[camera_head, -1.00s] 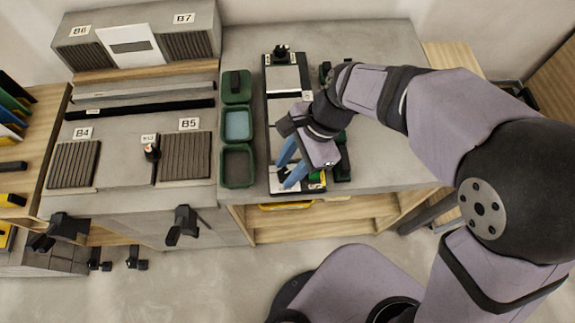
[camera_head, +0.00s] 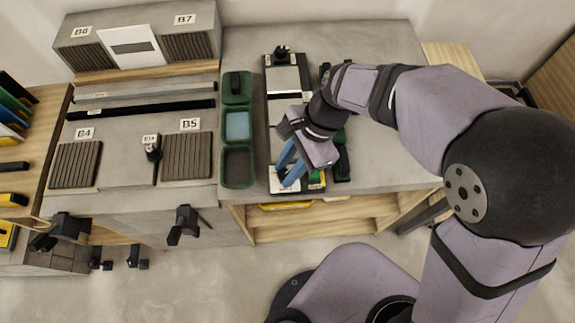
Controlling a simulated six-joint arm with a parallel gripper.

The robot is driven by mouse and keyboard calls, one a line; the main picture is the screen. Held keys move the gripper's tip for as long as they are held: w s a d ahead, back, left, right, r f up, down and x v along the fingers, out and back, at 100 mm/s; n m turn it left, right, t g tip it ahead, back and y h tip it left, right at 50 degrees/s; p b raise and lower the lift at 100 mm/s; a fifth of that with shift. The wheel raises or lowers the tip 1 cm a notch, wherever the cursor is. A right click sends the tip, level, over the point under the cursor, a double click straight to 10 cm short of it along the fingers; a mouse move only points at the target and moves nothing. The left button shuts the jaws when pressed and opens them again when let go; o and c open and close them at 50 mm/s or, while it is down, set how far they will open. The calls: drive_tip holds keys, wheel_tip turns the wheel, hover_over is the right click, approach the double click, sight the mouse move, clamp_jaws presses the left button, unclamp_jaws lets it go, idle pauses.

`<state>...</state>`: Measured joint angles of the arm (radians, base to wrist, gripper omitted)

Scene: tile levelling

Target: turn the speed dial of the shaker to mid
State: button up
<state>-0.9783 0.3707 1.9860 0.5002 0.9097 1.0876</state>
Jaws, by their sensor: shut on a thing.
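The shaker appears to be the long black-framed unit with pale panels (camera_head: 284,80) on the grey bench. A black knob (camera_head: 281,51) stands at its far end. My gripper (camera_head: 285,179) reaches down to the near end of this unit, its blue fingers close together over a pale label plate (camera_head: 279,189). The fingers are shut on a small dark part there, seemingly the speed dial. The dial is mostly hidden by the fingers, and its pointer and marks cannot be read.
Green trays (camera_head: 238,166) stand just left of the unit. Dark green items (camera_head: 342,165) lie close to its right. Further left are ribbed pads (camera_head: 186,156) and a small upright knob (camera_head: 153,153). The bench right of my wrist is mostly clear.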

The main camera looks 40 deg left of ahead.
drive_tip(key=n+h+p, duration=0.1)
drive_tip(key=n+p, duration=0.1)
drive_tip(key=n+h+p, duration=0.1)
drive_tip(key=n+p, duration=0.1)
drive_tip(key=n, duration=0.1)
drive_tip(key=shift+a+r+n+g, duration=0.15)
drive_tip(key=shift+a+n+g, duration=0.05)
drive_tip(key=shift+n+g, duration=0.1)
drive_tip(key=n+h+p, duration=0.1)
drive_tip(key=n, duration=0.1)
drive_tip(key=n+p, duration=0.1)
drive_tip(key=n, duration=0.2)
drive_tip(key=shift+a+t+h, duration=0.15)
drive_tip(key=shift+t+h, duration=0.25)
drive_tip(key=o, duration=0.8)
drive_tip(key=shift+c, duration=0.2)
drive_tip(key=b+v, duration=0.2)
drive_tip(key=v, duration=0.5)
drive_tip(key=shift+a, duration=0.1)
